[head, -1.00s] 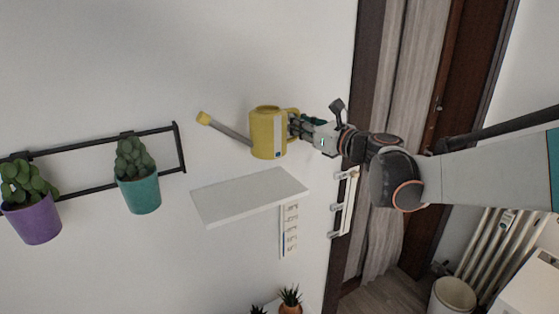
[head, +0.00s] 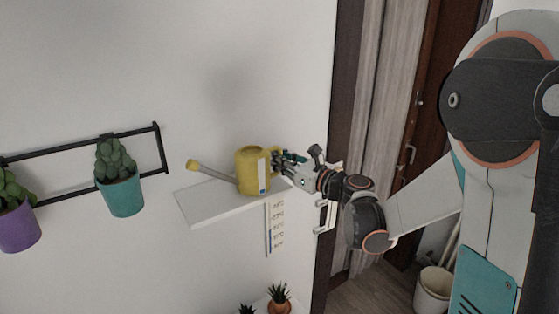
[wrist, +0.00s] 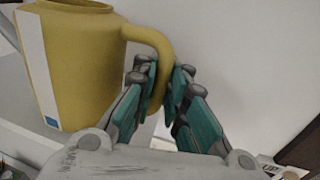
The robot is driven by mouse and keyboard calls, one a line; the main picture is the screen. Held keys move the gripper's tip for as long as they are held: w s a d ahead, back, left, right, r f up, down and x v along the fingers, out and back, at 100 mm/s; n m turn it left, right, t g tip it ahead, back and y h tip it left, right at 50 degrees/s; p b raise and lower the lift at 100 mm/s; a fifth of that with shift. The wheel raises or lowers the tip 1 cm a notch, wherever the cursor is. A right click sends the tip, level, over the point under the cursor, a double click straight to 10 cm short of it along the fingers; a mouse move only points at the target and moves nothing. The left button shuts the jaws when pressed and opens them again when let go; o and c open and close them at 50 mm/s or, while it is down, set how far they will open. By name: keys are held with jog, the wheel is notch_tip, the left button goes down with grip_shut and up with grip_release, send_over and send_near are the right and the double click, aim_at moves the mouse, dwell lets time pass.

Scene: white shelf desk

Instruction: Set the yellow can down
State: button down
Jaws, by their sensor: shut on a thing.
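The yellow can (head: 252,172) is a watering can with a long grey spout and a yellow tip pointing left. It is upright at the white wall shelf (head: 205,207), over its right part; its base looks at or very near the shelf top, and I cannot tell whether it touches. My gripper (head: 281,161) is shut on the can's handle from the right. In the wrist view, the can (wrist: 85,60) fills the upper left, and the teal fingers of my gripper (wrist: 168,90) close around the handle. The shelf also shows under the can in the wrist view (wrist: 20,115).
A black wall rack (head: 75,147) holds a teal pot (head: 122,195) and a purple pot (head: 18,230) with plants, left of the shelf. A thermometer strip (head: 269,230) hangs below the shelf. A small potted plant (head: 279,300) stands lower down. The shelf's left part is free.

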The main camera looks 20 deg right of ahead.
jog(key=c, duration=2)
grip_release()
jog(key=shift+f, duration=0.15)
jog(key=o, duration=0.4)
jog(key=shift+r, duration=0.25)
jog(key=b+v, duration=0.1)
jog(key=v, duration=1.1)
jog(key=shift+b, duration=0.4)
